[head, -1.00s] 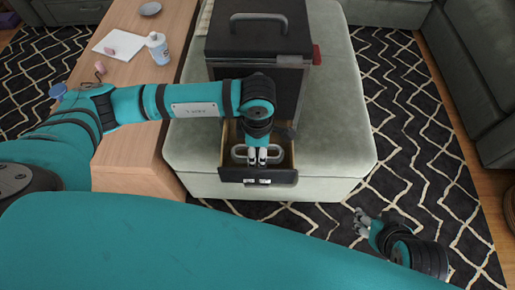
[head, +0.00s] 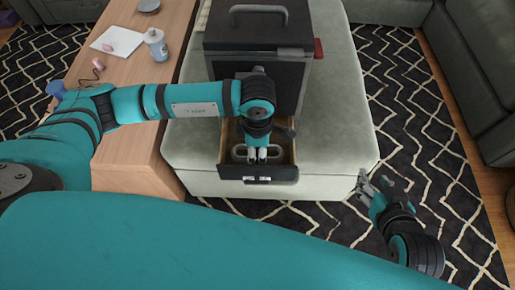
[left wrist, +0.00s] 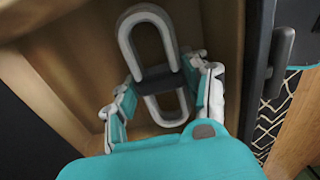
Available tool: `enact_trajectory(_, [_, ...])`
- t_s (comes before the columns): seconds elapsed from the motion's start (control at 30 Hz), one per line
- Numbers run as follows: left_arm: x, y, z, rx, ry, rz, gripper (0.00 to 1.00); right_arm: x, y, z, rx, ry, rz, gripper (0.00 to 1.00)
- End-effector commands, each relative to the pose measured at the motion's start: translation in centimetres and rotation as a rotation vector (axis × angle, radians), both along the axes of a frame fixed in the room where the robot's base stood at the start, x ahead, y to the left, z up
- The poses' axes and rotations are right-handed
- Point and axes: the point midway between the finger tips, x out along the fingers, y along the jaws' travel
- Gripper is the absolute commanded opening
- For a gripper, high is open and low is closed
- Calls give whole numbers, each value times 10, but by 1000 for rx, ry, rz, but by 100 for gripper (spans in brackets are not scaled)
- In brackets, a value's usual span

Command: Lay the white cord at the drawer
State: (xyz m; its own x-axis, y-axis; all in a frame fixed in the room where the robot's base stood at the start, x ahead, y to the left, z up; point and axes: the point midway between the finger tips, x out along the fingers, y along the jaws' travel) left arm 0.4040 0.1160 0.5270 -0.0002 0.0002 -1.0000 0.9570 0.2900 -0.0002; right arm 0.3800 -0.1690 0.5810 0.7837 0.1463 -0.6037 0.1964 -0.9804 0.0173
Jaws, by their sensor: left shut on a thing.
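The white cord (head: 239,154) is a bundled loop with a dark band round its middle. It is inside the open drawer (head: 230,173) of a black cabinet. My left gripper (head: 257,159) reaches down into the drawer and is shut on the cord. In the left wrist view, the cord (left wrist: 148,22) shows between the fingers of the left gripper (left wrist: 165,90), at the dark band, close to the wooden drawer floor. Whether it touches the floor is hard to tell. My right gripper (head: 371,184) is open and empty, right of the ottoman's front corner.
The black cabinet (head: 225,42) with a top handle stands on a pale green ottoman (head: 340,110). A wooden table (head: 130,70) on the left holds a bottle (head: 156,46), a bowl (head: 149,6) and paper (head: 108,46). The patterned rug (head: 430,130) on the right is clear.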

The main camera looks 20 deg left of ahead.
Motion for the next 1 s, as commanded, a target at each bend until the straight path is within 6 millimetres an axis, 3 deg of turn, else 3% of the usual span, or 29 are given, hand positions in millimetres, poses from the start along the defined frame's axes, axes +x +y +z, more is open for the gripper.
enact_trajectory(0.27, [0, 0, 0, 0, 0, 0, 14, 1, 0, 1, 1, -5, 0, 40])
enact_trajectory(0.3, [0, 0, 0, 0, 0, 0, 49, 1, 0, 1, 1, -5, 0, 40])
enact_trajectory(0.5, [0, 0, 0, 0, 0, 0, 74, 1, 0, 1, 1, -4, 0, 40])
enact_trajectory(0.67, [0, 0, 0, 0, 0, 0, 74, 1, 0, 1, 1, -4, 0, 40])
enact_trajectory(0.8, [0, 0, 0, 0, 0, 0, 89, 1, 0, 1, 1, -4, 0, 40])
enact_trajectory(1.0, [0, 0, 0, 0, 1, -1, 89, 1, 0, 1, 1, -4, 0, 40])
